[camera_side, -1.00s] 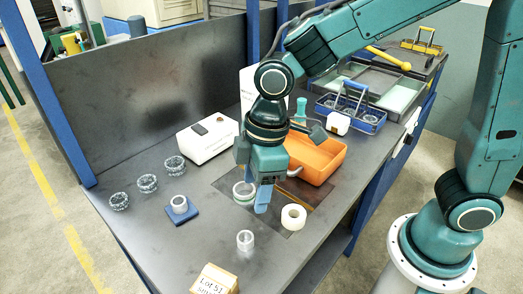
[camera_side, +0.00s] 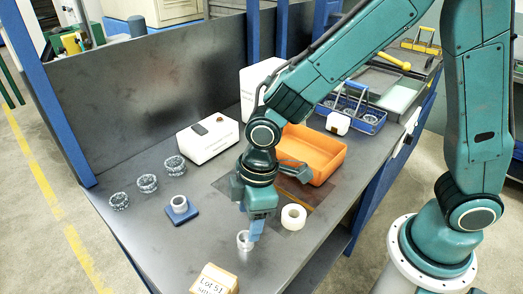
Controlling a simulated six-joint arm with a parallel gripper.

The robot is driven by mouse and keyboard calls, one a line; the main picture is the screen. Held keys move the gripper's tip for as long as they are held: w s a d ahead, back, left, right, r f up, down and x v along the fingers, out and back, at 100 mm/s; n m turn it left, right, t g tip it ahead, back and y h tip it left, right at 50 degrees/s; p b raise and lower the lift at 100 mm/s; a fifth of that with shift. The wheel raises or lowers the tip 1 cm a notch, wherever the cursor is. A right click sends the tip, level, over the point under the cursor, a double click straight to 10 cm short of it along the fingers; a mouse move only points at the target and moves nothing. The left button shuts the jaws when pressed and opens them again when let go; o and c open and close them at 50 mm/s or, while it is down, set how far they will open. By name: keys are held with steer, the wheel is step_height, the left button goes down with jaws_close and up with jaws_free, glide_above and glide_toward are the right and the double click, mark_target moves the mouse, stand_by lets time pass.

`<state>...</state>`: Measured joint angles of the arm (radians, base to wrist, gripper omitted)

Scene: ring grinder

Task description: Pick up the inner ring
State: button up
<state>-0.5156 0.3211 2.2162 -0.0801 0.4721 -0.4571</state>
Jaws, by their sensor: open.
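A small silvery ring (camera_side: 244,243), which looks like the inner ring, stands on the dark bench. My gripper (camera_side: 250,232) is open and points down right at this ring. One finger shows at the ring's right side and overlaps it in the picture; I cannot tell if they touch. The other finger is not clearly visible. Another small silvery ring (camera_side: 180,203) sits on a blue block (camera_side: 184,216) to the left. A thick cream-white ring (camera_side: 293,217) stands on the bench to the right of my gripper.
Several patterned rings (camera_side: 147,184) stand in a row at the left. A white box (camera_side: 208,141) and an orange bin (camera_side: 318,153) lie behind my gripper. A cardboard box labelled Lot 51 (camera_side: 217,279) stands at the front edge. The bench's front left is clear.

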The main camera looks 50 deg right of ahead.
mark_target(245, 237)
steer(key=shift+f, duration=0.35)
steer(key=shift+f, duration=0.1)
steer(key=shift+w+a+f, duration=0.15)
steer(key=shift+a+f, duration=0.05)
steer(key=shift+f, duration=1.05)
steer(key=shift+w+a+f, duration=0.1)
steer(key=shift+a+f, duration=0.1)
steer(key=shift+f, duration=1)
steer(key=shift+c, duration=0.2)
steer(key=c, duration=1.1)
